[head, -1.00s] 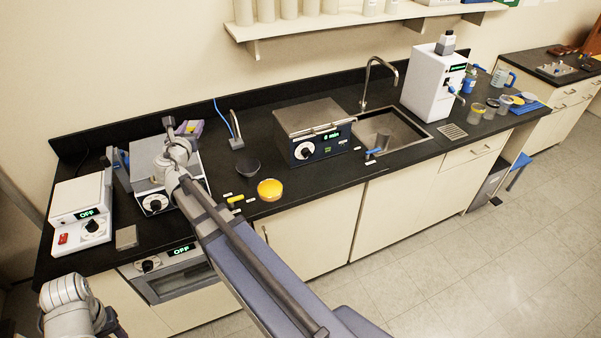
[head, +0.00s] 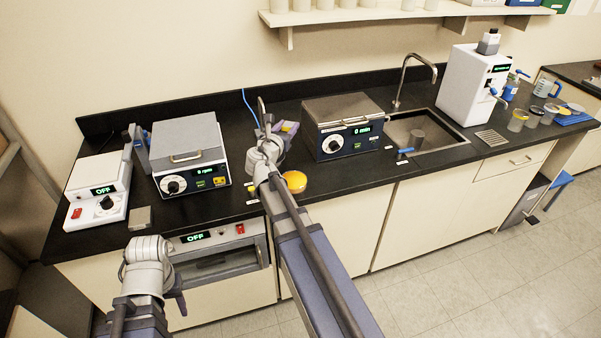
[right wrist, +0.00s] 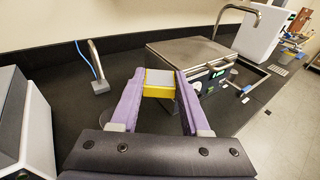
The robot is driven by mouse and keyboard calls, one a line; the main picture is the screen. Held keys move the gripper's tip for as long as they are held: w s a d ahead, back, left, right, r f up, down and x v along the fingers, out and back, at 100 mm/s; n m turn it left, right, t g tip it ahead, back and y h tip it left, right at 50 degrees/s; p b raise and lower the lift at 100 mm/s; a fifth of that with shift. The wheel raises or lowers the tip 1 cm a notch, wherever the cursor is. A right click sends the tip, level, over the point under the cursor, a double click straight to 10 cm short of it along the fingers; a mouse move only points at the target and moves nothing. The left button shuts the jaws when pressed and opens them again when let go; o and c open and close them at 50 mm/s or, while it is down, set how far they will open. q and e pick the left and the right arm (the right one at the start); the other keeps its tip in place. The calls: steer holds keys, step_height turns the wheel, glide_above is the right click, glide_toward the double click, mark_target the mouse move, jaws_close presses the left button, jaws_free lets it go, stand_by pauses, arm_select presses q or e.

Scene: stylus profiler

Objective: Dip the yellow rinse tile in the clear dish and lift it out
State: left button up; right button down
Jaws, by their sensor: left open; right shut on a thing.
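My right gripper (head: 287,128) is over the back of the counter, left of the dark hotplate-like box. In the right wrist view its purple fingers (right wrist: 158,92) are shut on the yellow rinse tile (right wrist: 158,92), which has a pale grey face and is held above the counter. An orange-yellow bowl (head: 296,181) stands just right of that arm. My left gripper (head: 178,300) is low at the front left, before the counter, open and away from these things.
The dark box (head: 345,128) and sink (head: 425,128) lie to the right. A shelf (head: 400,12) hangs above.

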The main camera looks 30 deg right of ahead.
step_height(320, 180, down, 14)
steer(key=s+n+t+y+b, duration=0.1)
steer(key=b, duration=1.2)
steer(key=shift+s+d, duration=0.2)
steer(key=shift+d, duration=0.1)
steer(key=shift+f, duration=0.1)
steer(key=shift+f, duration=0.2)
